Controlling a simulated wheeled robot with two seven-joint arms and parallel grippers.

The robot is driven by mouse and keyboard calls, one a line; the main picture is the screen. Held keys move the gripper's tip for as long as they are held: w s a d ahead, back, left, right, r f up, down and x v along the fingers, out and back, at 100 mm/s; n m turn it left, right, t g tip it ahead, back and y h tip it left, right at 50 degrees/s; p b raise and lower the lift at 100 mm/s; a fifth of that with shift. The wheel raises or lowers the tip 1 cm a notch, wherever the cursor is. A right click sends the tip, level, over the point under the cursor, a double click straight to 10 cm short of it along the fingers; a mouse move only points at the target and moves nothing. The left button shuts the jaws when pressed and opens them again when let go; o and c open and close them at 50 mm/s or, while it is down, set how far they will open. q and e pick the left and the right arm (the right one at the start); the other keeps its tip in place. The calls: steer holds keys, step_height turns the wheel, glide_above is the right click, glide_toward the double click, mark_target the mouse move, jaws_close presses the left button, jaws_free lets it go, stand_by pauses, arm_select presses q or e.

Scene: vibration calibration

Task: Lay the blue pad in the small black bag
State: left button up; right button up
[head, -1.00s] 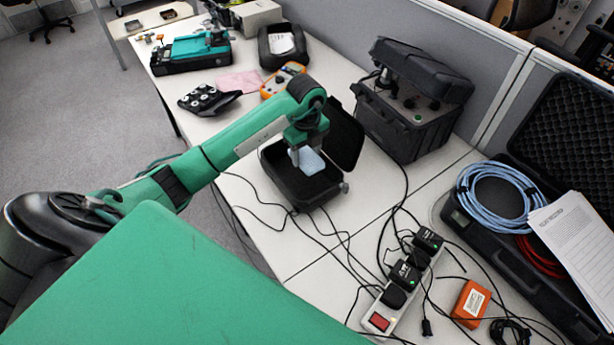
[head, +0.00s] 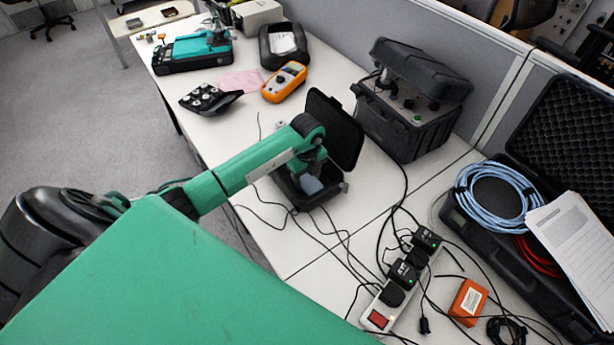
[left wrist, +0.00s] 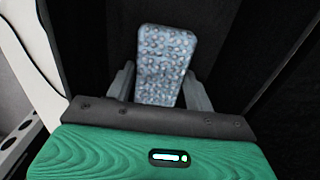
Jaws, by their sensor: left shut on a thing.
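The blue pad (head: 311,184) is a small pale blue piece inside the open small black bag (head: 337,189), whose lid stands up at the back. In the left wrist view the pad (left wrist: 165,62) shows a speckled face between the fingers, with the bag's dark interior (left wrist: 225,70) around it. My left gripper (head: 308,180) reaches down into the bag and is shut on the pad; in the left wrist view its fingers (left wrist: 160,88) stand on both sides of it. Whether the pad touches the bag's floor cannot be told. My right gripper is not in view.
An orange multimeter (head: 284,82), a pink cloth (head: 240,82) and a black device with knobs (head: 209,99) lie beyond the bag. A large black case (head: 408,105) stands to its right. A power strip (head: 384,309) with loose cables lies in front.

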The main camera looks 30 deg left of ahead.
arm_select(q)
steer(key=shift+f, duration=0.15)
steer(key=o, duration=0.9)
steer(key=shift+o, duration=0.2)
